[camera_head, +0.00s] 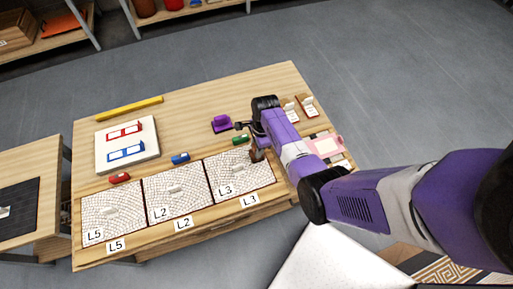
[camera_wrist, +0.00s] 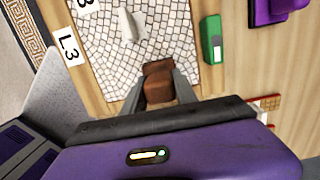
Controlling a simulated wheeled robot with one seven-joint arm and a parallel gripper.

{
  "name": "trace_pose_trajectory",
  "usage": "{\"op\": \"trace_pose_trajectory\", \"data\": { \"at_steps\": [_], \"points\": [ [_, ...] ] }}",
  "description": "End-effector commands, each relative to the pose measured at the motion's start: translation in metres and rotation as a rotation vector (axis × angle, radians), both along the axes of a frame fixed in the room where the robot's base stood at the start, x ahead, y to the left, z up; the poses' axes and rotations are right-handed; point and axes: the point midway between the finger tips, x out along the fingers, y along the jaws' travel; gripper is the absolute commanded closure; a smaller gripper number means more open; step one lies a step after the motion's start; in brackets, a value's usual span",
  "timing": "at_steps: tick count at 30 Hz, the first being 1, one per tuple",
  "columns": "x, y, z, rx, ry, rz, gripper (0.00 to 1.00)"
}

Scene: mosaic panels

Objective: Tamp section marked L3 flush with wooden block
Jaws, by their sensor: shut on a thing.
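The L3 mosaic section (camera_head: 233,187) is the rightmost of three white pebbled panels along the table's front. It also shows in the wrist view (camera_wrist: 160,30), with a pale raised strip (camera_wrist: 128,27) on its surface. My gripper (camera_wrist: 158,90) is shut on a brown wooden block (camera_wrist: 158,77). In the wrist view the block overlaps the panel's edge; I cannot tell whether it touches the surface. In the head view my gripper (camera_head: 258,152) is at the panel's upper right corner, and the block is partly hidden there.
Panels L2 (camera_head: 180,195) and L5 (camera_head: 98,218) lie left of L3. A green block (camera_head: 241,140), blue block (camera_head: 180,158) and red block (camera_head: 120,178) sit behind the panels. A purple item (camera_head: 222,123) stands farther back. A white board (camera_head: 112,158) lies at the left.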

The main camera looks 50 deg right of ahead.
Motion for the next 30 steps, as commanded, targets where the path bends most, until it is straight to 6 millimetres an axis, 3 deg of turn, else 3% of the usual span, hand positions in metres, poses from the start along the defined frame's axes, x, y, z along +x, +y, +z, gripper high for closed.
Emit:
{"op": "trace_pose_trajectory", "data": {
  "at_steps": [30],
  "points": [
    [0.0001, 0.0000, -0.0073, -0.001, -0.001, 0.000, 1.00]
  ]
}}
